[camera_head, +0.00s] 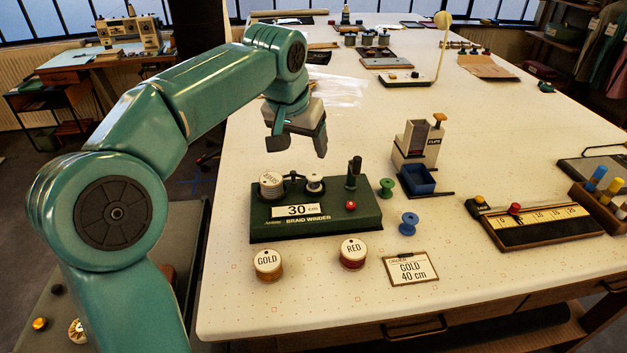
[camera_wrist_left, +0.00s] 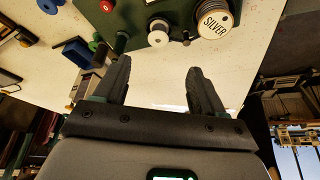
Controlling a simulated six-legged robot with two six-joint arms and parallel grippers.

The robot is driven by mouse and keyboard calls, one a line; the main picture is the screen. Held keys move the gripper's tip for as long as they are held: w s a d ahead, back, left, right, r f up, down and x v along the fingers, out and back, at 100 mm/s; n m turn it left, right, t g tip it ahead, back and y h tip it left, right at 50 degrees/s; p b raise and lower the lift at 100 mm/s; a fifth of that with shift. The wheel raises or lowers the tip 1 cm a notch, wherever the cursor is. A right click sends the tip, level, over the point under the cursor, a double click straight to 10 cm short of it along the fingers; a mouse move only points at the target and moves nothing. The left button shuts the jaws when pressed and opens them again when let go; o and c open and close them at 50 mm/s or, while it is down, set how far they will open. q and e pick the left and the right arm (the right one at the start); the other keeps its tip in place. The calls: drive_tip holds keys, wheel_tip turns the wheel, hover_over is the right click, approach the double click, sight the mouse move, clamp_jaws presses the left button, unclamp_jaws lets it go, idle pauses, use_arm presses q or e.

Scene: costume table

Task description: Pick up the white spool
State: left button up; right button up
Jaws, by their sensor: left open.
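The white spool (camera_head: 314,183) stands on the green braid winder (camera_head: 345,212), right of the larger silver spool (camera_head: 271,186). In the left wrist view the white spool (camera_wrist_left: 158,38) shows beyond the fingertips, between their lines, with the silver spool (camera_wrist_left: 216,20) to its right. My left gripper (camera_head: 299,145) hangs above and behind the winder, open and empty, apart from the white spool. In the left wrist view its two fingers (camera_wrist_left: 158,68) are spread wide. My right gripper is in neither view.
Gold (camera_head: 268,265) and red (camera_head: 353,253) spools stand in front of the winder. Green (camera_head: 386,187) and blue (camera_head: 408,223) spools, a clip dispenser (camera_head: 418,150) and an order card (camera_head: 410,268) are to its right. A dark post (camera_head: 354,172) rises from the winder.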

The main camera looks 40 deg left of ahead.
use_arm(q)
hover_over(313, 176)
drive_tip(key=s, duration=0.2)
wheel_tip(313, 176, down, 6)
drive_tip(key=shift+d+f, duration=0.3)
drive_tip(key=x, duration=0.5)
drive_tip(key=shift+f, duration=0.15)
drive_tip(key=c, duration=1.2)
